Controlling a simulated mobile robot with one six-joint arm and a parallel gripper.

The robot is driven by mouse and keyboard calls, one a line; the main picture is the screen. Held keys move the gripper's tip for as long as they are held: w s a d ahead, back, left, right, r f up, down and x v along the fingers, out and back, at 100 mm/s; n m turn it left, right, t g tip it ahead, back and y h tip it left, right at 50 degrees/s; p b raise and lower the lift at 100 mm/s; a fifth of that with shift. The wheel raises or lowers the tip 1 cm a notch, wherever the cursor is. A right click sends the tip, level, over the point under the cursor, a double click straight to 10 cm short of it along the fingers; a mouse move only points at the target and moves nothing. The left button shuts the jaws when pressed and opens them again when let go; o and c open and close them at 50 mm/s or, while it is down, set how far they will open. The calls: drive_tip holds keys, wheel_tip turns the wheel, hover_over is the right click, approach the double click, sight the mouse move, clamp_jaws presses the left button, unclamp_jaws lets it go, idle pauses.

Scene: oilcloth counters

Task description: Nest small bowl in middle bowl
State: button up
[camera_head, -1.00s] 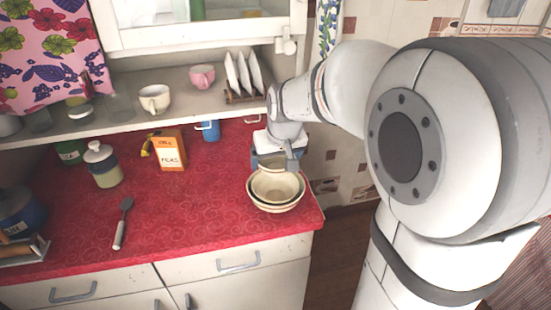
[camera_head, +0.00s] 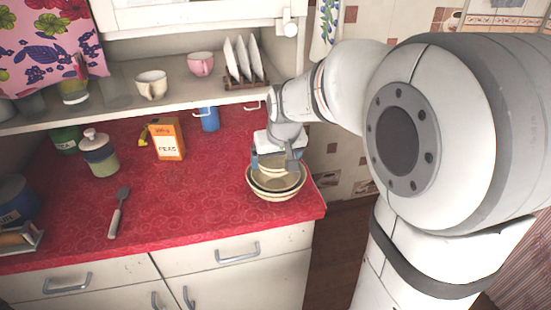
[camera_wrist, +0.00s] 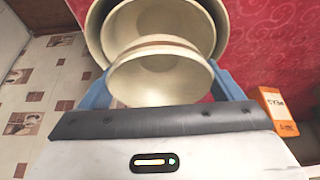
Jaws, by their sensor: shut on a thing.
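The small cream bowl (camera_wrist: 160,78) with a brown band is held between the blue fingers of my gripper (camera_head: 274,158). In the head view the small bowl (camera_head: 277,162) is partly hidden by my gripper. The middle bowl (camera_wrist: 178,18) sits inside the large bowl (camera_wrist: 97,30), and in the head view the middle bowl (camera_head: 277,182) shows just below the small one. The small bowl overlaps the middle bowl in both views; I cannot tell whether they touch. The large bowl (camera_head: 275,196) stands on the red counter near its right end.
The red counter (camera_head: 190,205) is clear left of the bowls. A spatula (camera_head: 118,212), orange box (camera_head: 168,139), blue mug (camera_head: 208,119) and lidded jar (camera_head: 100,155) stand or lie farther left. A shelf (camera_head: 185,100) with cups and a plate rack (camera_head: 245,82) is behind.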

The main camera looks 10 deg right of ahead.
drive_tip(key=shift+f+b, duration=1)
drive_tip(key=shift+b, duration=0.05)
idle(1.1)
drive_tip(key=shift+s+f, duration=0.15)
drive_tip(key=shift+f, duration=0.15)
drive_tip(key=o, duration=1)
drive_tip(key=shift+c, duration=0.2)
drive_tip(key=v, duration=0.8)
drive_tip(key=shift+r, duration=0.2)
